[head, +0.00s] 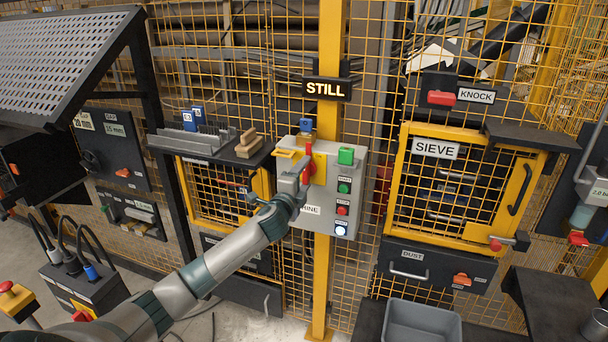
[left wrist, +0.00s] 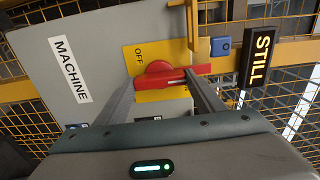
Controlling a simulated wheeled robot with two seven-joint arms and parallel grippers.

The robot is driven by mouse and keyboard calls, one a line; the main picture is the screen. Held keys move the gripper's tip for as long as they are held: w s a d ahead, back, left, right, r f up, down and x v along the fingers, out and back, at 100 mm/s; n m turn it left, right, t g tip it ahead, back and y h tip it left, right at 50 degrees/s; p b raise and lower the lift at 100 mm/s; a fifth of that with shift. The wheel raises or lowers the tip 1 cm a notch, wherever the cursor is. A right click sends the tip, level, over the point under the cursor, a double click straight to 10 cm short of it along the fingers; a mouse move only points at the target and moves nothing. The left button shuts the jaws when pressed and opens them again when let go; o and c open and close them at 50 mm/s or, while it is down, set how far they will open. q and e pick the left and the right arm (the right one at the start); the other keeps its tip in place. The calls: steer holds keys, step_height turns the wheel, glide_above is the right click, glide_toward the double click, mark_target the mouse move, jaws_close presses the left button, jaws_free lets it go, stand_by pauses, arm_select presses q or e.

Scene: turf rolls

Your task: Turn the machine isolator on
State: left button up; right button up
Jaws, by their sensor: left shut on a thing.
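The machine isolator is a red rotary handle (head: 308,150) on a yellow plate (head: 320,169), on the grey machine panel (head: 352,205). In the head view the handle stands about upright. In the left wrist view the red handle (left wrist: 165,80) lies across the picture, with the word OFF on the yellow plate (left wrist: 143,56) beside it. My left gripper (head: 303,178) is at the panel, its fingers shut on the handle; the fingers (left wrist: 168,88) also show in the left wrist view. The gripper hides part of the handle and the MACHINE label. My right gripper is not in view.
A sign reading STILL (head: 325,89) is lit above the panel. Green, red and white buttons (head: 342,210) run down the panel's right side. A blue block (head: 305,125) sits at its top. Yellow mesh fencing surrounds it, with the SIEVE door (head: 437,150) to the right.

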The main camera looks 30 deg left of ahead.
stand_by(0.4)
arm_select(q)
steer(key=o, duration=1.1)
steer(key=shift+c, duration=0.2)
steer(key=shift+s, duration=0.15)
steer(key=shift+s+d+f, duration=0.15)
steer(key=shift+s, duration=0.3)
steer(key=b+v, duration=0.4)
steer(key=v, duration=1.2)
steer(key=shift+b, duration=0.35)
steer(key=shift+s, duration=0.1)
